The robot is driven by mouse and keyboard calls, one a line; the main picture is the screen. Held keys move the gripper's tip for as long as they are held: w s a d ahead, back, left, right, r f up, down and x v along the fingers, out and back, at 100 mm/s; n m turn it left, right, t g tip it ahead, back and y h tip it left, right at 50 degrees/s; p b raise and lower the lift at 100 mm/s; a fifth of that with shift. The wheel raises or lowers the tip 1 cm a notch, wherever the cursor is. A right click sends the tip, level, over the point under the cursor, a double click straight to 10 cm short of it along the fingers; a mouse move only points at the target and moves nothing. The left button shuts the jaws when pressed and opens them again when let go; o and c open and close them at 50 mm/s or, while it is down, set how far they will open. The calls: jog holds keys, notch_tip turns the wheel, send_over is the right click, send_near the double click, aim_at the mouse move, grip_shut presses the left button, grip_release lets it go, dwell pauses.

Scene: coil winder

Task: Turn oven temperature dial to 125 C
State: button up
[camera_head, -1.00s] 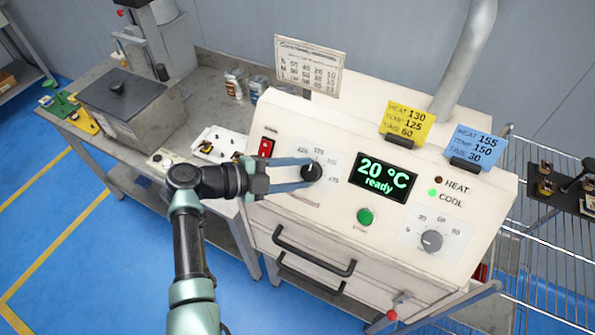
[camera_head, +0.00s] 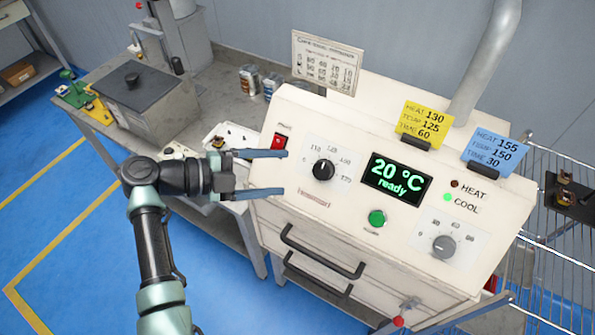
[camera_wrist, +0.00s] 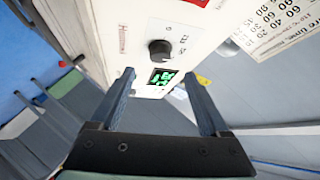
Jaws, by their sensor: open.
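The oven's temperature dial (camera_head: 322,169) is a black knob on the sloping white front panel, with a printed number scale around its upper side. In the wrist view the dial (camera_wrist: 160,48) lies ahead, beyond the fingertips. My gripper (camera_head: 286,172) is open and empty, to the left of the dial and apart from it. Its two blue fingers are spread and point toward the panel; they also show in the wrist view (camera_wrist: 157,85). The green display (camera_head: 397,178) reads 20 °C ready. The dial's exact setting is too small to read.
A red switch (camera_head: 281,142) sits above left of the dial. A green button (camera_head: 376,217) and a grey time dial (camera_head: 444,246) are to the right. Yellow (camera_head: 423,122) and blue (camera_head: 496,150) cards stand on top. Drawer handles (camera_head: 322,253) stick out below the panel.

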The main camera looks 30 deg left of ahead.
jog(key=v, duration=0.4)
jog(key=shift+s+a+r+b, duration=0.15)
jog(key=shift+s+a+b, duration=0.1)
jog(key=shift+s+b, duration=0.1)
jog(key=shift+w, duration=0.1)
